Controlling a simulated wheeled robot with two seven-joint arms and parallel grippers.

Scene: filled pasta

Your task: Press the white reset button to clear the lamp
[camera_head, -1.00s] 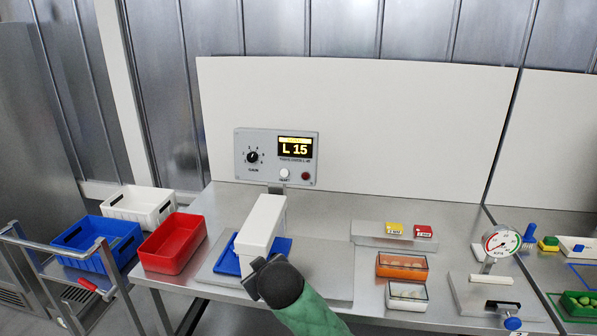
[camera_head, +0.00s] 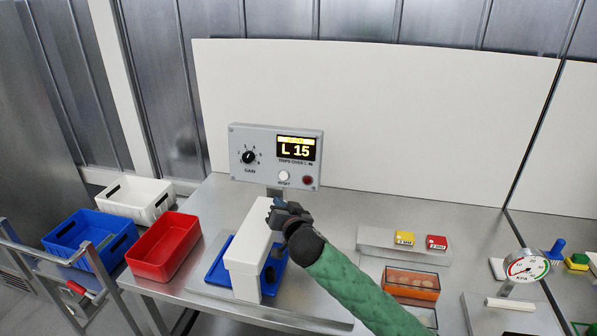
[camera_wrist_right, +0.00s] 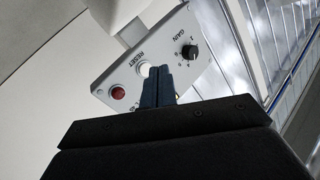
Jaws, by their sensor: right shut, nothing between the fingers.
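The white reset button (camera_head: 284,176) is on the lower part of the grey control panel (camera_head: 236,164), under a display reading L 15. The round red lamp (camera_head: 307,181) is just right of it and looks dark red. My right gripper (camera_head: 277,207) is shut and empty, below and in front of the panel. In the right wrist view, the button (camera_wrist_right: 144,68) shows just left of my closed fingertips (camera_wrist_right: 160,70), and the lamp (camera_wrist_right: 118,93) is farther left. I cannot tell whether the fingertips touch the button. My left gripper is not in view.
A white long housing (camera_head: 247,262) over a blue tray (camera_head: 216,268) stands below the panel, close to my right gripper. A black gain knob (camera_head: 248,157) is on the panel's left. Red (camera_head: 163,247), blue and white bins stand left. An orange box (camera_head: 411,284) stands right.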

